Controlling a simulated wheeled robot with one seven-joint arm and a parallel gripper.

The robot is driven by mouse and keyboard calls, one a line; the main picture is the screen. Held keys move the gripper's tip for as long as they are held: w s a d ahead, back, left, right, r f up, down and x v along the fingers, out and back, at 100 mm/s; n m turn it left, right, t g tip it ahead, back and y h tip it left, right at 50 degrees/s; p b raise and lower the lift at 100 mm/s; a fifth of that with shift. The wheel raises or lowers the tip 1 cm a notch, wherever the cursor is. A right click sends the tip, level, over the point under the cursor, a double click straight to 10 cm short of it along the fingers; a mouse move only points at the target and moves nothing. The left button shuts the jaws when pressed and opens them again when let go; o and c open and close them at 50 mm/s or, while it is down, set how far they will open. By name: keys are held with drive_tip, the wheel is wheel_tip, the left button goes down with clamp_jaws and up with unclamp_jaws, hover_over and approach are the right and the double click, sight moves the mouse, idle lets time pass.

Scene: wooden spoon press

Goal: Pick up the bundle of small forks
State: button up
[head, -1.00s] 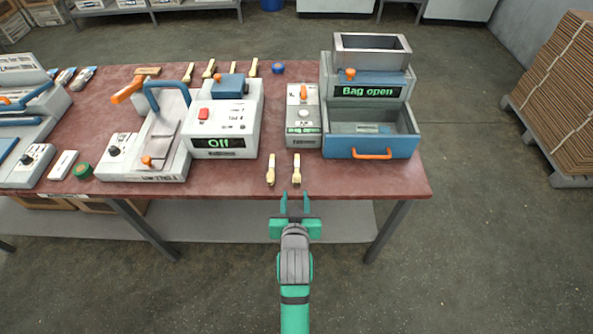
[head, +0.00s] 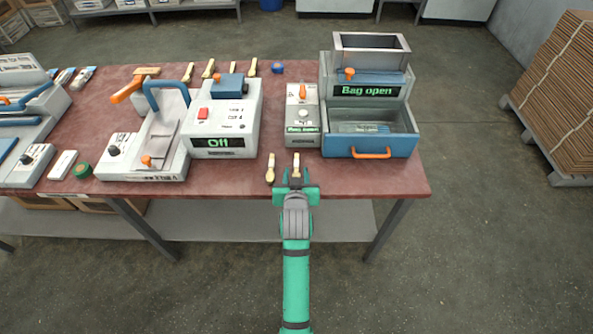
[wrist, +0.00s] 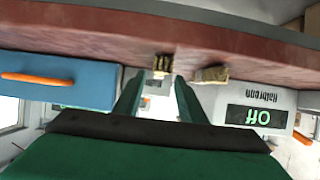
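Two small pale wooden bundles lie near the front edge of the table: a left bundle (head: 270,170) and a right bundle (head: 296,162). I cannot tell which holds small forks. My gripper (head: 296,176) is open at the table's front edge, in line with the right bundle and partly covering its near end. In the wrist view, which looks upside down, the right bundle (wrist: 163,65) shows beyond the gap between the spread fingers of my gripper (wrist: 158,92). The left bundle (wrist: 211,75) shows outside the fingers. Nothing is held.
Behind the bundles stand a machine reading "Off" (head: 220,142), a small control box (head: 303,125) and a bagging machine reading "Bag open" (head: 366,92) with a blue drawer (head: 340,147). Several wooden pieces (head: 208,69) lie at the back. The table's front right corner (head: 400,180) is clear.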

sight(296, 170)
drive_tip(key=x, duration=0.2)
drive_tip(key=shift+w+d+f, duration=0.1)
drive_tip(key=shift+w+f, duration=0.05)
drive_tip(key=shift+w, duration=0.05)
drive_tip(key=shift+w+a+f, duration=0.2)
drive_tip(key=shift+d, duration=0.15)
drive_tip(key=c, duration=0.9)
drive_tip(key=shift+d, duration=0.1)
clamp_jaws()
drive_tip(key=shift+r, duration=0.1)
